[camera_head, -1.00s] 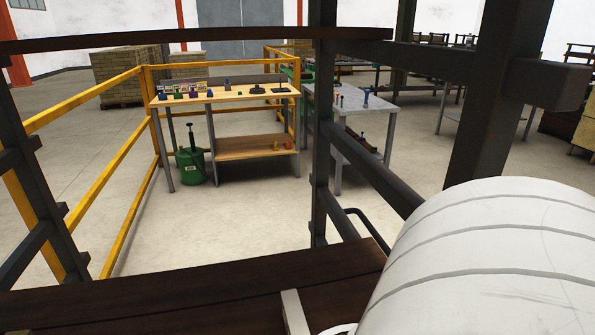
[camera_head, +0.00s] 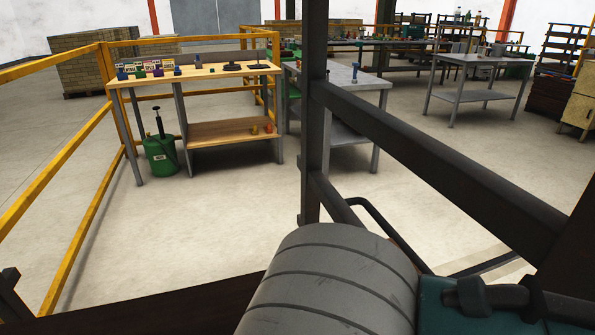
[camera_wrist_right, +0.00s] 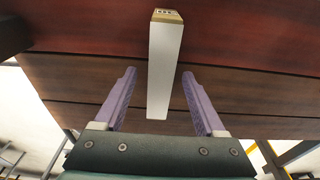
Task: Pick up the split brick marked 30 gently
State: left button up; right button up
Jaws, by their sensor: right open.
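A long, narrow pale brick (camera_wrist_right: 164,65) lies on dark wooden planks in the right wrist view. Its far end is tan with a dark mark too small to read. My right gripper (camera_wrist_right: 158,73) is open, its two purple fingers on either side of the brick's near part in the picture. A gap shows between each finger and the brick, and I cannot tell how far above the planks the fingers are. The brick cannot be seen in the head view. My left gripper is in neither view.
Dark posts and a slanting rail (camera_head: 440,150) stand close in front. Beyond are a yellow guard rail (camera_head: 78,240), a wooden workbench (camera_head: 225,132), a green can (camera_head: 160,155) and grey tables (camera_head: 480,62). The floor between is clear.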

jog(key=f, duration=0.3)
jog(key=w+f+b, duration=0.1)
jog(key=shift+a+f, duration=0.2)
jog(key=shift+f, duration=0.15)
grip_shut()
